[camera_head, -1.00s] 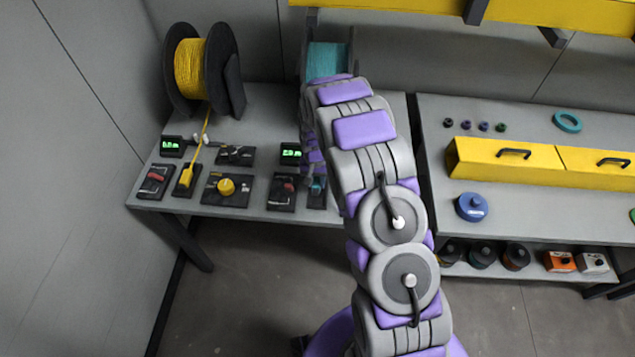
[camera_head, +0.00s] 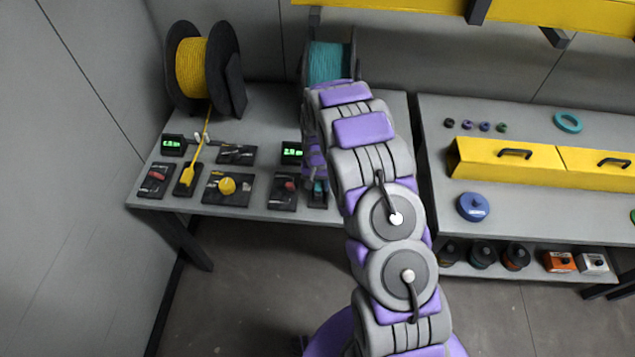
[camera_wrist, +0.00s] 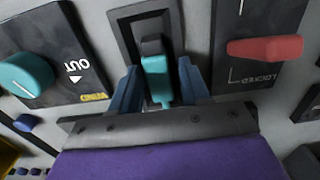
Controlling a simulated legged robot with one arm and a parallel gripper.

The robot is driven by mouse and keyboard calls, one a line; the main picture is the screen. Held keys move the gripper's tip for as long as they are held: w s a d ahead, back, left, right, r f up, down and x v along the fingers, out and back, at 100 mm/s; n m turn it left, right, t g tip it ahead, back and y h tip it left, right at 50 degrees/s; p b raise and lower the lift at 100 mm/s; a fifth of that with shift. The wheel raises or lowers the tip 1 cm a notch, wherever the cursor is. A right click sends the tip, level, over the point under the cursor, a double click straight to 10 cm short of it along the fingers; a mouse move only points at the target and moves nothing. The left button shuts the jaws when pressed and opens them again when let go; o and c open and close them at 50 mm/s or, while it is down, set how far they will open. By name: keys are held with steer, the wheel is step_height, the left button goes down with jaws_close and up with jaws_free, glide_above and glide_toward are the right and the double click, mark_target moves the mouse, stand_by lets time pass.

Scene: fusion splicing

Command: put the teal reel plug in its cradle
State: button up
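The teal reel plug (camera_wrist: 157,80) stands in its black cradle (camera_wrist: 126,38) in the wrist view, with a dark upper end. In the head view the plug (camera_head: 319,186) shows small at the table's front edge, in the cradle (camera_head: 318,202). My gripper (camera_wrist: 158,84) has its two blue fingers on either side of the plug. Narrow gaps show between fingers and plug, so it looks open. In the head view my arm covers most of the gripper. The teal reel (camera_head: 327,62) stands behind, partly hidden by my arm.
A red-handled lock panel (camera_wrist: 266,48) and a teal-knob panel (camera_wrist: 26,75) flank the cradle in the wrist view. The yellow reel (camera_head: 191,67) and yellow plug (camera_head: 187,176) are at the left. A second bench with yellow cases (camera_head: 510,165) stands at the right.

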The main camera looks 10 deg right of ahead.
mark_target(320, 185)
steer(key=shift+o, duration=0.7)
steer(key=shift+d, duration=0.45)
steer(key=shift+r, duration=0.1)
steer(key=shift+a+r, duration=0.1)
steer(key=shift+r, duration=0.15)
steer(key=s+r+p, duration=0.1)
steer(key=s+r, duration=0.2)
steer(key=r, duration=0.8)
steer(key=s+r+p, duration=0.1)
steer(key=s+r, duration=0.3)
steer(key=r, duration=0.6)
steer(key=s+r+n, duration=0.1)
steer(key=s+r, duration=0.3)
steer(key=s, duration=0.7)
steer(key=s+r+n+g, duration=0.1)
steer(key=s+r, duration=0.3)
steer(key=s, duration=0.8)
steer(key=s+r+n, duration=0.1)
steer(key=s+r, duration=0.4)
steer(key=s, duration=0.7)
steer(key=shift+n+g, duration=0.3)
steer(key=shift+g, duration=0.1)
